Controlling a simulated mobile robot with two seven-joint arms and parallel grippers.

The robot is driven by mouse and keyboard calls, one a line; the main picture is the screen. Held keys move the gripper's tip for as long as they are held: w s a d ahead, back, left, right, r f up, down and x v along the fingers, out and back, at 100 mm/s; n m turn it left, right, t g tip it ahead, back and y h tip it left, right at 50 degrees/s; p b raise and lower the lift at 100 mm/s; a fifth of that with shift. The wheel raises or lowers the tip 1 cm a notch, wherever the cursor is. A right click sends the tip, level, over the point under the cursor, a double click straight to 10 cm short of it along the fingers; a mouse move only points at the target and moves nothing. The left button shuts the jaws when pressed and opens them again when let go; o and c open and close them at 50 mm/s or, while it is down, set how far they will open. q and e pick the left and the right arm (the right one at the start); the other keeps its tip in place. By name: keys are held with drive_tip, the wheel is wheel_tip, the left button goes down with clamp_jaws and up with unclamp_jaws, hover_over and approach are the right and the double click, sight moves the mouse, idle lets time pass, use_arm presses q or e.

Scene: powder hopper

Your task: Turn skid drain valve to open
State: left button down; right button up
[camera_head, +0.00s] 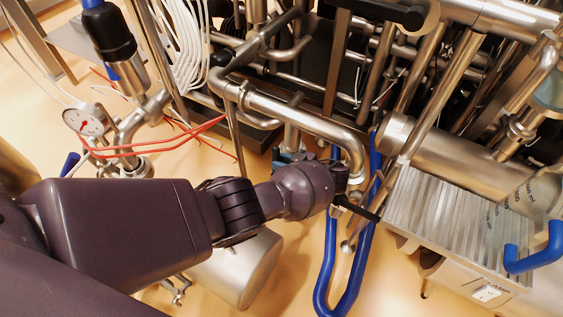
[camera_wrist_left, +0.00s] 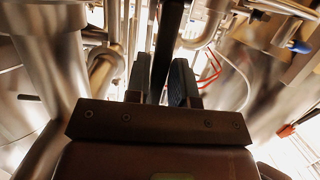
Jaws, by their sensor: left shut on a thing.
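My left arm reaches across the head view from the left. My left gripper (camera_head: 350,190) is at the lower end of a bent steel pipe, beside a blue hose. In the left wrist view, the gripper's two dark pads (camera_wrist_left: 161,75) are closed on a dark, narrow bar that I take to be the drain valve handle (camera_wrist_left: 169,35). In the head view, a thin black bar (camera_head: 362,213) sticks out below the gripper and slants down to the right. The valve body is mostly hidden by the gripper, so I cannot tell its setting. My right gripper is not in view.
The steel pipe (camera_head: 300,118) bends down right beside the gripper. A blue hose (camera_head: 327,270) loops below it. A ribbed metal box (camera_head: 440,220) stands to the right. A pressure gauge (camera_head: 85,121) with red cables is at the left. Floor shows below the gripper.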

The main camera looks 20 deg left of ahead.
use_arm(q)
drive_tip(key=shift+s+d+f, duration=0.15)
drive_tip(key=shift+d+f, duration=0.05)
drive_tip(key=shift+d, duration=0.35)
drive_tip(key=c, duration=1.2)
unclamp_jaws()
drive_tip(key=shift+o, duration=1.1)
drive_tip(key=shift+d, duration=0.15)
drive_tip(key=shift+a+r, duration=0.1)
drive_tip(key=shift+a, duration=0.1)
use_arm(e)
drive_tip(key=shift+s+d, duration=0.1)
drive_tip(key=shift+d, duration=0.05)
use_arm(q)
drive_tip(key=shift+a, duration=0.1)
drive_tip(key=shift+r, duration=0.1)
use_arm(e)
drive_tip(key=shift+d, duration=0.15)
